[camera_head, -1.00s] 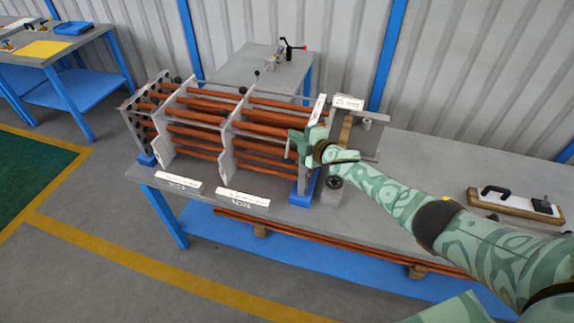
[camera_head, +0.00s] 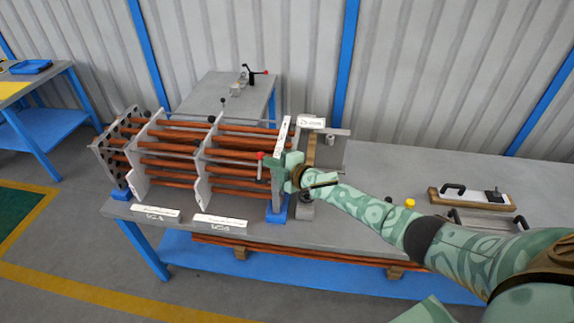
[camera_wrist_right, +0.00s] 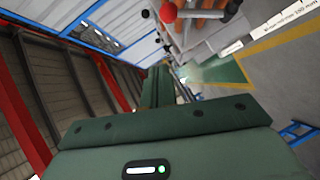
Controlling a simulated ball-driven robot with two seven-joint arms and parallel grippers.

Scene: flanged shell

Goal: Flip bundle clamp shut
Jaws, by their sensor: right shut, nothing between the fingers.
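The tube bundle (camera_head: 165,160), copper-coloured rods through grey plates, lies on the grey bench. A red-knobbed clamp lever (camera_head: 260,156) stands at its right end, just left of my right gripper (camera_head: 279,168). The red knob also shows at the top of the wrist view (camera_wrist_right: 168,13), beyond the fingers. The right gripper (camera_wrist_right: 158,88) is shut and empty, beside the end plate (camera_head: 284,137). Whether it touches the lever cannot be told. The clamp's base is hidden behind the gripper. My left gripper is not in view.
On the bench's right is a board with black handles (camera_head: 472,196). A yellow knob (camera_head: 410,203) is beside my right forearm. Labels (camera_head: 220,221) lie along the front edge.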

